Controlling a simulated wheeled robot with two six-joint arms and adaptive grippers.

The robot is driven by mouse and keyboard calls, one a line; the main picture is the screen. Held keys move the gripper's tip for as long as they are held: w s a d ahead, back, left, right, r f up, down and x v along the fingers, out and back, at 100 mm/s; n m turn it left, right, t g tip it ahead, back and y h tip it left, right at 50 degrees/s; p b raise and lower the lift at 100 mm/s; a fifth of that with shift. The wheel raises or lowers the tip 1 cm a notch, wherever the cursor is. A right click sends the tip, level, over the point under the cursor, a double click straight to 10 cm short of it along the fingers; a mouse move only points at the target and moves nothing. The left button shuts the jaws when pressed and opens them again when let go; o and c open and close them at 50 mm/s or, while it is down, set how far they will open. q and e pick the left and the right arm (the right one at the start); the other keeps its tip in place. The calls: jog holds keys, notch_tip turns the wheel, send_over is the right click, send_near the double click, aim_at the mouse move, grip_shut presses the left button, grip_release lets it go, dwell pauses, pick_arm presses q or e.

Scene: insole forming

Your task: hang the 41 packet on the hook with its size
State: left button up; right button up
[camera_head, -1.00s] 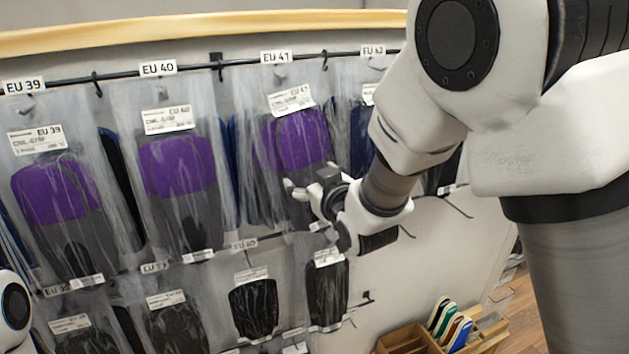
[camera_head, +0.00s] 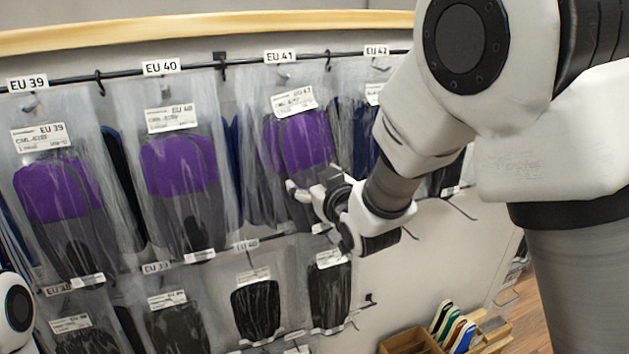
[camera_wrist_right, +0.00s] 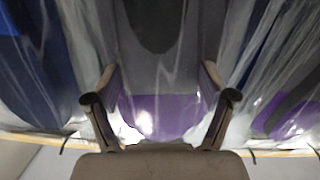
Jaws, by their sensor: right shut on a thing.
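The 41 packet (camera_head: 305,140) is a clear bag with a purple and dark grey insole and a white EU 41 label. It hangs slightly tilted below the EU 41 sign (camera_head: 280,56) on the rail. A hook (camera_head: 284,75) shows just above its label; I cannot tell whether the bag's top is on it. My right gripper (camera_head: 313,180) is shut on the packet's lower part. In the right wrist view, the fingers of my right gripper (camera_wrist_right: 160,95) sit on both sides of the packet (camera_wrist_right: 165,112). My left gripper is out of view.
The EU 39 packet (camera_head: 58,190) and EU 40 packet (camera_head: 180,165) hang to the left. Dark blue packets (camera_head: 362,135) hang close on the right. Smaller dark packets (camera_head: 256,308) hang in the lower row. A wooden box (camera_head: 408,343) stands at the bottom right.

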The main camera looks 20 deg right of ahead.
jog(key=o, duration=1.4)
